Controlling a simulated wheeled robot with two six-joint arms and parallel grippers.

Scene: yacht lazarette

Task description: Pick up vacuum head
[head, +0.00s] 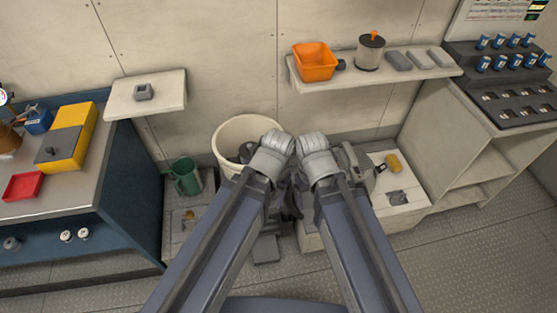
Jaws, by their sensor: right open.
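I cannot single out the vacuum head with certainty. A flat dark grey piece (266,248) lies low in the middle, below my wrists, and may be it. A dark object (247,152) sits in the white bucket (228,135), partly covered by my left wrist. My two arms come together in the middle with the wrists side by side. My right gripper (291,204) points down between the forearms, dark and partly hidden, open, with no object visible in it. My left gripper is hidden behind its own wrist and arm.
A green jug (186,177) stands left of the bucket. A grey machine (352,168) and a yellow piece (394,163) are on the low white bench (408,206) at right. A wall shelf (375,82) holds an orange bin (315,62). Floor at lower right is clear.

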